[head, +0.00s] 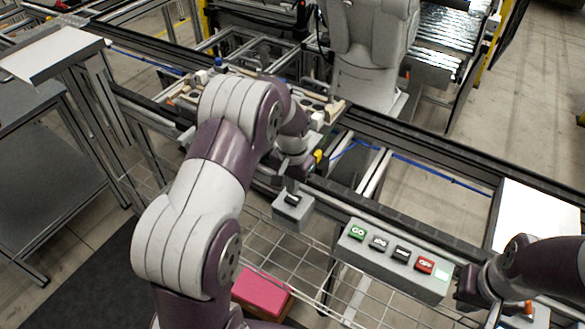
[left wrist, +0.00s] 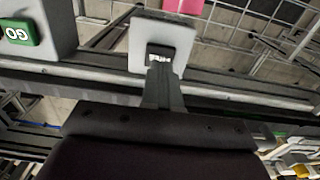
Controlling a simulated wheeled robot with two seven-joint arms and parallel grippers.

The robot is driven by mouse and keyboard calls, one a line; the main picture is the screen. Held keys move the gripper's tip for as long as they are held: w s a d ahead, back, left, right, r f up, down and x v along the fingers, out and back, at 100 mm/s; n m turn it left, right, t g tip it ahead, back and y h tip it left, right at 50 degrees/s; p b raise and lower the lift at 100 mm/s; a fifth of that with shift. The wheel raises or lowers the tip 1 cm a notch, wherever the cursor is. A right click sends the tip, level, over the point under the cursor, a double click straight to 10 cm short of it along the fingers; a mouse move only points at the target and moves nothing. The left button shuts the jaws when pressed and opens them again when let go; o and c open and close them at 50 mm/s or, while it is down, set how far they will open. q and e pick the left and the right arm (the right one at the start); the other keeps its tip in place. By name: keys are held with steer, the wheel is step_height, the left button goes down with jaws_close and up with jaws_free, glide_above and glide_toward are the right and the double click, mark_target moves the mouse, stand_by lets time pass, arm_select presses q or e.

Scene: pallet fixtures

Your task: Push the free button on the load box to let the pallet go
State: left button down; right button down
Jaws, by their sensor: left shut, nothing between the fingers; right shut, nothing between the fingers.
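A small grey box (head: 293,212) with one dark button (head: 292,200) on top stands at the conveyor's near edge; the box (left wrist: 136,45) also shows in the left wrist view. My left gripper (head: 290,185) is shut and empty, right at this button. In the left wrist view, its fingertips (left wrist: 160,62) overlap the button (left wrist: 158,57) and partly hide its label; whether they press it I cannot tell. A light-coloured pallet (head: 335,108) with fixtures sits on the conveyor, partly hidden behind my left arm. My right gripper (head: 468,288) is shut and empty, beside the long button box.
The long grey box (head: 395,270) carries a green GO button (head: 357,232), two dark buttons, a red OFF button (head: 425,265) and a pale green lit one (head: 442,273). A pink block (head: 262,292) lies below, by the wire mesh. A white panel (head: 535,215) is at right.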

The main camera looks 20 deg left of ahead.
mark_target(293, 199)
arm_select(q)
steer(key=shift+f, duration=1.35)
